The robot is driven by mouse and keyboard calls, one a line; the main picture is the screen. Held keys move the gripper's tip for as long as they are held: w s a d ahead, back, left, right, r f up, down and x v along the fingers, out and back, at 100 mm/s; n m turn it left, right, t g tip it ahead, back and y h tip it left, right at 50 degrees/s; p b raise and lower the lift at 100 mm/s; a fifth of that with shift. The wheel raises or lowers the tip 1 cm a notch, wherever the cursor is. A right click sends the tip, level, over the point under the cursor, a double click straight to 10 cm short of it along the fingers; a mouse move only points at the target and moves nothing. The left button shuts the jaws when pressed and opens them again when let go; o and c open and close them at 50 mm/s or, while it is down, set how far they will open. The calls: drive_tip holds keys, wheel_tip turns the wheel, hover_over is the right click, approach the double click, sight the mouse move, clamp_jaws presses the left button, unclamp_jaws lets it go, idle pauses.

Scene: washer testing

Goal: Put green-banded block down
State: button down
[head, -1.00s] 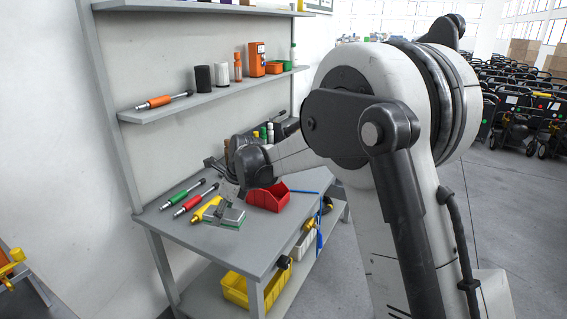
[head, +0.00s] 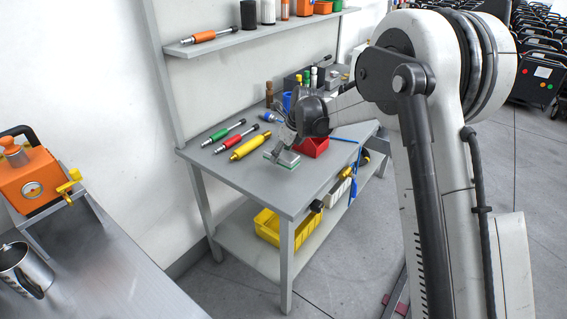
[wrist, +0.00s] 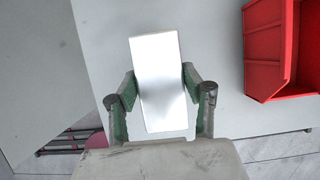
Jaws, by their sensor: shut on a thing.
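My gripper (head: 287,146) is shut on the green-banded block (head: 281,160), a flat pale block with a green edge, near the front of the grey workbench top (head: 225,170). In the wrist view the block (wrist: 160,85) shows a bright, blank white face, with the finger pads of my gripper (wrist: 162,92) against its two sides. The block appears tilted and very close to the bench top. I cannot tell whether it touches it.
A red bin (head: 314,148) stands just right of the block. A yellow tool (head: 250,146), a red one (head: 236,138) and a green one (head: 223,131) lie to its left. A yellow crate (head: 268,226) is on the lower shelf. Bare bench lies left and in front.

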drive_tip(key=shift+w+d+f, duration=0.25)
drive_tip(key=shift+d+f, duration=0.05)
drive_tip(key=shift+d, duration=0.05)
drive_tip(key=shift+f, duration=1.95)
drive_tip(key=c, duration=0.9)
unclamp_jaws()
drive_tip(key=shift+f, duration=0.1)
drive_tip(key=shift+c, duration=0.2)
